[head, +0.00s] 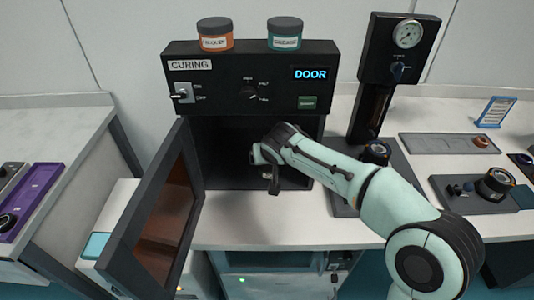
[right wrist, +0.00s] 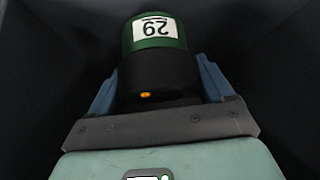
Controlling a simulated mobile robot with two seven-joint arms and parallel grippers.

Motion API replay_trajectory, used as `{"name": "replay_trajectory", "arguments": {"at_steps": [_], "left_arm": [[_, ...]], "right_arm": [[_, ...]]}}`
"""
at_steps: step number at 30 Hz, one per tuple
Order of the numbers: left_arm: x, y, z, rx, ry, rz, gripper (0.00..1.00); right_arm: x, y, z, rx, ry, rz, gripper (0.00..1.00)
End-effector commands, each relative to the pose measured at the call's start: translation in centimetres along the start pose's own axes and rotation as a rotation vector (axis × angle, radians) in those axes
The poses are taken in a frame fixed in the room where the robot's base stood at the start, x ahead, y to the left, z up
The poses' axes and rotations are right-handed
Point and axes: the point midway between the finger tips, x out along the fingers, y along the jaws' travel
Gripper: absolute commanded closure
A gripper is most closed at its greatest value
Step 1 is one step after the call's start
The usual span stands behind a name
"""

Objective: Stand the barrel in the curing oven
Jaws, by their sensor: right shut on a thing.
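The curing oven (head: 247,62) stands on the bench in the head view with its door (head: 150,225) swung open to the left. Its display reads DOOR. My right arm reaches into the dark chamber, and my right gripper (head: 262,155) is inside the opening. In the right wrist view the barrel (right wrist: 158,62) is dark with a green band and a white label reading 29. My right gripper (right wrist: 158,90) is shut on it, with a blue finger on each side. The barrel is hidden in the head view. I cannot tell whether it touches the oven floor. My left gripper is not in view.
An orange jar (head: 215,35) and a teal jar (head: 285,34) stand on the oven. A gauge stand (head: 398,48) is to its right. Trays and round parts lie on the right bench. A purple tray (head: 32,203) lies at far left. Bare bench shows before the oven.

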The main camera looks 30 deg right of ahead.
Motion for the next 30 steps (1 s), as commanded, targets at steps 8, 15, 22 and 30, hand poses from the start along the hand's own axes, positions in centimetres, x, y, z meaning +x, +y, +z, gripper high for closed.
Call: {"name": "replay_trajectory", "arguments": {"at_steps": [8,15,22,30], "left_arm": [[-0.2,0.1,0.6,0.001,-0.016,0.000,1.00],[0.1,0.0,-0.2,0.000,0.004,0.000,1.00],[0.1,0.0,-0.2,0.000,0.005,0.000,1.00],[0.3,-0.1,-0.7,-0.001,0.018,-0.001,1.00]], "right_arm": [[1.9,0.0,-1.7,0.000,0.002,0.000,0.60],[2.6,-0.1,-1.0,0.000,0.002,-0.002,0.60],[2.6,-0.1,-1.0,0.000,0.002,-0.002,0.60],[2.9,0.0,-0.8,0.000,0.000,-0.001,0.00]]}}
